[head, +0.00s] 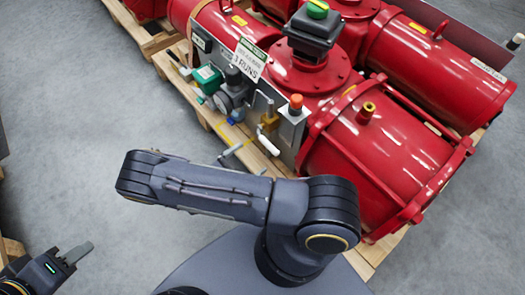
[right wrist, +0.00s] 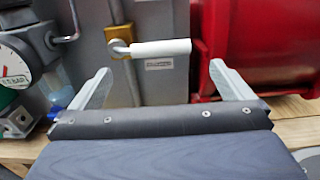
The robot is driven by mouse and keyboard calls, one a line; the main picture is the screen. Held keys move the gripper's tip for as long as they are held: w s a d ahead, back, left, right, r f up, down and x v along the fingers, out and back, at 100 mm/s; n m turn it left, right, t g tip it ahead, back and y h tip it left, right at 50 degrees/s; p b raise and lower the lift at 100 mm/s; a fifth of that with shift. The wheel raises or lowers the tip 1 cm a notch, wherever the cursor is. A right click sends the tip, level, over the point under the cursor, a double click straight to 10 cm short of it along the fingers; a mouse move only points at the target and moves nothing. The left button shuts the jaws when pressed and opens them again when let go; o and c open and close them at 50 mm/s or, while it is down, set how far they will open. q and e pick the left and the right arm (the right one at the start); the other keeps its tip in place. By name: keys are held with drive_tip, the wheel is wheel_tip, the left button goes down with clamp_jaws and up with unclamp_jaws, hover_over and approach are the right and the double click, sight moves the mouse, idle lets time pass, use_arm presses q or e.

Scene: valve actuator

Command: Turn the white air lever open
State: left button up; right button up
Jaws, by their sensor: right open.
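The white air lever (head: 268,145) sits on a brass valve (head: 270,120) on the grey panel of the red actuator. In the right wrist view the lever (right wrist: 161,48) lies about level, pointing right from the brass valve (right wrist: 118,34). My right gripper (right wrist: 160,72) is open and empty. Its fingertips stand either side of the lever's picture position, a little below it, with no contact visible. In the head view my arm mostly hides this gripper. My left gripper (head: 75,253) is at the bottom left, far from the lever; its finger gap does not show clearly.
A pressure gauge (right wrist: 14,66) and a green box (head: 207,78) are left of the valve. Red cylinders (head: 385,150) stand to the right, on a wooden pallet (head: 190,85). A black-and-green indicator (head: 314,28) tops the actuator. Grey floor (head: 90,110) is clear at left.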

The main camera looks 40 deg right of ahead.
sight(267, 147)
drive_tip(key=d, duration=0.6)
drive_tip(key=shift+w+d+b, duration=0.25)
drive_tip(key=shift+b, duration=0.1)
drive_tip(key=c, duration=1.4)
drive_tip(key=shift+o, duration=0.2)
drive_tip(key=shift+r, duration=0.1)
